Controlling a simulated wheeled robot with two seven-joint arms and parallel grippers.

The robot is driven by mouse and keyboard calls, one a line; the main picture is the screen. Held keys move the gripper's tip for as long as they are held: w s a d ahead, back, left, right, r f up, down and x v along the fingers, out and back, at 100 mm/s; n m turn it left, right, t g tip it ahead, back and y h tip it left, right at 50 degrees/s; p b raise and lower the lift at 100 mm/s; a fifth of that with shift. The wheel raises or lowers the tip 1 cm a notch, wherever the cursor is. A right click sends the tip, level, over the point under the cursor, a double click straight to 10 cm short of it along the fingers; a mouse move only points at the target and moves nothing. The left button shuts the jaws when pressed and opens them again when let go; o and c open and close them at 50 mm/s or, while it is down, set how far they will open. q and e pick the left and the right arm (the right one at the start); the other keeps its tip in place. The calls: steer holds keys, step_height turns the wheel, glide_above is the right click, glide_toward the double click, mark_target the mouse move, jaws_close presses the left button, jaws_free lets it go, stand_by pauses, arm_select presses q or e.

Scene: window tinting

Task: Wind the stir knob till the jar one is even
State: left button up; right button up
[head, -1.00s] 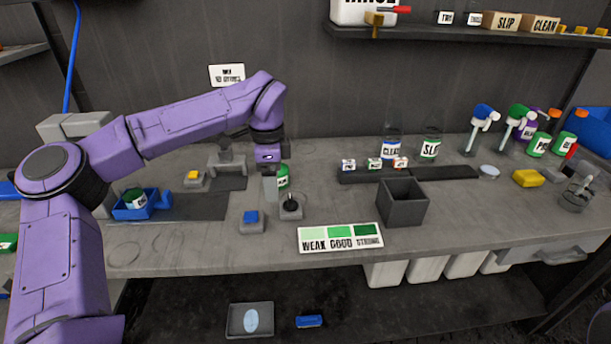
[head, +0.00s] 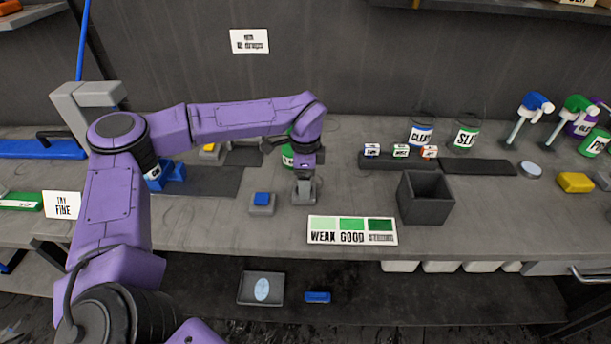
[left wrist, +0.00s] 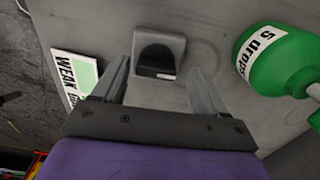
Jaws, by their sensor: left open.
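A small grey block with a dark rounded knob (left wrist: 158,56) lies ahead of my open left gripper (left wrist: 158,72) in the left wrist view, between the fingertip lines. In the head view my left gripper (head: 304,180) points down over this spot and mostly covers the block. I cannot tell whether the fingers touch the knob. A green jar (head: 288,156) stands just behind the gripper, partly hidden by my arm. It also shows in the left wrist view (left wrist: 280,62) with a "5 drops" label. Its contents cannot be judged. My right gripper is not in view.
A blue button block (head: 262,203) stands left of the gripper. A WEAK/GOOD/STRONG colour card (head: 352,230) lies at the front edge. A dark open box (head: 425,198) stands to the right.

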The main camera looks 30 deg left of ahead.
arm_select(q)
steer(key=shift+s+r, duration=0.2)
steer(key=shift+s, duration=0.25)
steer(key=shift+c, duration=1.3)
steer(key=c, duration=0.8)
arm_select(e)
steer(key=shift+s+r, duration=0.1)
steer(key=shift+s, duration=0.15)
arm_select(q)
steer(key=shift+f+m, duration=0.1)
steer(key=shift+m, duration=0.3)
